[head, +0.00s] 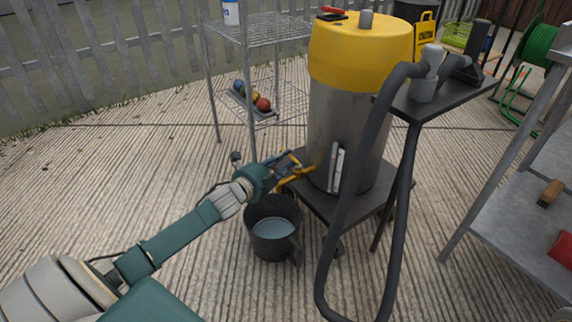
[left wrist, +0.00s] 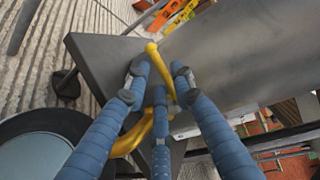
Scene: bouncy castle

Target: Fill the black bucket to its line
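The black bucket (head: 257,242) stands upright on the ground below the steel drum with a yellow top (head: 330,110). Pale liquid shows inside it; I cannot make out a fill line or a falling stream. Its rim and liquid also show at lower left in the left wrist view (left wrist: 35,150). A yellow tap lever (left wrist: 158,65) and a curved yellow pipe (left wrist: 128,145) show beside the drum. My left gripper (head: 285,167) is at the tap, above the bucket's back rim. Its blue fingers (left wrist: 160,75) lie around the lever; whether they press it is unclear. My right gripper is out of view.
The drum rests on a dark low stand (head: 312,198). A thick grey hose (head: 326,255) loops down in front. A wire rack (head: 262,28) with coloured balls stands behind, a metal table (head: 515,225) at right. The paving left of the bucket is clear.

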